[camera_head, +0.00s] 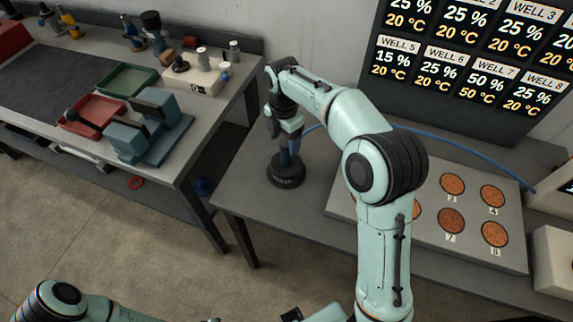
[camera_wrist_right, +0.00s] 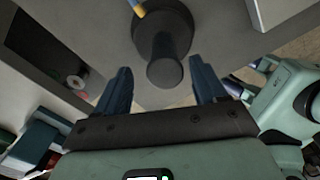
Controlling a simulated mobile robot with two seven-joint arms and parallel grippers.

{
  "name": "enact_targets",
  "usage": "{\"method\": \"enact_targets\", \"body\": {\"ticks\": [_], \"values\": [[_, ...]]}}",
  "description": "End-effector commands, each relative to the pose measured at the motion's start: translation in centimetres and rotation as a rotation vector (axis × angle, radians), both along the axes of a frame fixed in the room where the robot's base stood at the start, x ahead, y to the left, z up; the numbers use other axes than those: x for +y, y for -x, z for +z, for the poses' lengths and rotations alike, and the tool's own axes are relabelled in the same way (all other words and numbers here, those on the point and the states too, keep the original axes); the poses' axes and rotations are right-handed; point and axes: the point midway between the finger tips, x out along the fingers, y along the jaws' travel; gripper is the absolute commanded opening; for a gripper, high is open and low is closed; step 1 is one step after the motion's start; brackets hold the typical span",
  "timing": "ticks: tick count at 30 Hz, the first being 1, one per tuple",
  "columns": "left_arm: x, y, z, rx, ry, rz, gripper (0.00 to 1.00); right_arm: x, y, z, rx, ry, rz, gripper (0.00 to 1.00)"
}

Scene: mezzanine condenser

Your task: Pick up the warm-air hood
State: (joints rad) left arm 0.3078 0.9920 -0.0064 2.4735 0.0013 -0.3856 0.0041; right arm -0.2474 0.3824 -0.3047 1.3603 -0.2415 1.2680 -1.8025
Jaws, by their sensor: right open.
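The warm-air hood (camera_head: 287,176) is a dark piece with a round base and an upright handle. It stands near the left end of the grey bench (camera_head: 236,188). In the right wrist view the hood (camera_wrist_right: 177,25) shows from above, its round handle end between my fingers. My right gripper (camera_head: 290,154) points down over the hood. In the wrist view my right gripper (camera_wrist_right: 163,82) is open, with one blue finger on each side of the handle and visible gaps.
Right of the hood lies a plate with several round wells (camera_head: 452,184), partly hidden by my right arm. A blue hose (camera_head: 459,157) runs behind it. A wall display (camera_head: 470,70) hangs above. The left table holds a red tray (camera_head: 96,116) and a green tray (camera_head: 127,80).

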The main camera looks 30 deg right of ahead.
Motion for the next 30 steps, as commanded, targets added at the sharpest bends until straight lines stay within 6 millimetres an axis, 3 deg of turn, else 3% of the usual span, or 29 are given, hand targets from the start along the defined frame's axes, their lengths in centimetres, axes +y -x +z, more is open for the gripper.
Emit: {"method": "enact_targets", "body": {"ticks": [5,15,23,30], "values": [[0.0,0.1,-0.2,0.001,0.000,0.000,0.43,0.0,0.1,-1.2,0.000,-0.001,0.000,0.71],[0.0,0.6,-1.0,0.006,0.000,-0.001,0.43,-0.2,0.7,-5.5,0.000,0.000,0.001,0.71],[0.0,0.6,-1.0,0.005,0.000,-0.001,0.43,-0.2,0.7,-5.7,-0.002,0.000,0.001,0.71],[0.0,0.6,-1.0,0.005,0.000,-0.001,0.43,-0.2,0.7,-5.7,-0.002,0.000,0.000,0.00]]}}
